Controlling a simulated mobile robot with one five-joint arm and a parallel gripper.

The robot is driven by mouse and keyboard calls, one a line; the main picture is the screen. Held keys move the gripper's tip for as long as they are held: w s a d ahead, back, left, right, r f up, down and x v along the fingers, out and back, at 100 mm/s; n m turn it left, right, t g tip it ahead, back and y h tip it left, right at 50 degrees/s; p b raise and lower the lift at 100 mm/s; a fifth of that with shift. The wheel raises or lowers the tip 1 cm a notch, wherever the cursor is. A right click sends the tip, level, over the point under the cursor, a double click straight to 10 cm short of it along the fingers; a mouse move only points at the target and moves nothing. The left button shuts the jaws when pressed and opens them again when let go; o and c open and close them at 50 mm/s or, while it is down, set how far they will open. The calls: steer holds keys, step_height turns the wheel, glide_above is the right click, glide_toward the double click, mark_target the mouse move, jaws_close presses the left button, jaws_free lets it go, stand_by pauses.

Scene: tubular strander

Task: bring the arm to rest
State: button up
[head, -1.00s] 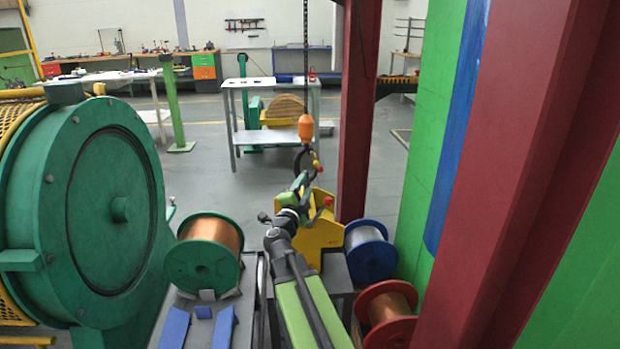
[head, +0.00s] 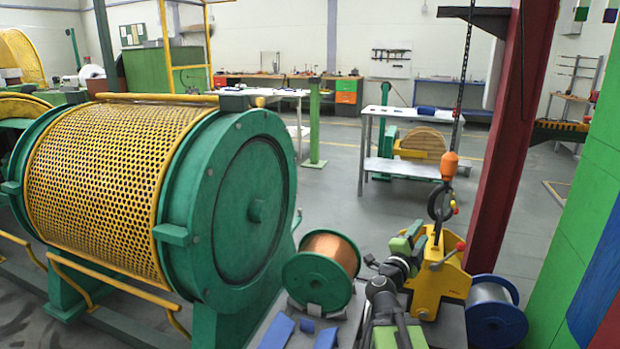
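My arm rises from the bottom edge in the head view, with a green link and dark joints. Its end, my gripper (head: 411,236), points away from the camera beside a yellow fixture (head: 436,287) with red-knobbed handles. The gripper is small and seen from behind, so its fingers and any gap between them are not clear. I cannot tell whether it touches the fixture.
A green drum with a yellow mesh guard (head: 110,190) fills the left. A copper-wound green spool (head: 320,272) and a blue spool (head: 495,312) flank the arm. An orange hoist block (head: 449,165) hangs above the fixture by a red column (head: 512,140). Open floor lies behind.

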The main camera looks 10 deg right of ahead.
steer(key=w+a+f+n+t+y, duration=0.2)
steer(key=w+a+n+y, duration=0.2)
steer(key=a+n+y, duration=0.5)
steer(key=w+a+f+n+t+y, duration=0.25)
steer(key=a+n+y, duration=0.3)
steer(key=a, duration=0.65)
steer(key=s+a+f+n+g+y, duration=0.3)
steer(key=a+f+n+g, duration=0.35)
steer(key=f, duration=0.45)
steer(key=s+d+f+n+g+h, duration=0.1)
steer(key=s+d+f+g+h, duration=0.1)
steer(key=s+f+g, duration=0.55)
steer(key=s+d+f+n+g+h, duration=0.1)
steer(key=s+d+f+g+h, duration=0.2)
steer(key=s, duration=0.7)
step_height(320, 180, up, 24)
steer(key=s+g+y+p, duration=0.1)
steer(key=s+p, duration=0.1)
steer(key=p, duration=2.3)
steer(key=shift+s+f+g, duration=0.15)
steer(key=shift+s+g, duration=0.15)
steer(key=shift+g, duration=0.05)
steer(key=shift+d+f, duration=0.1)
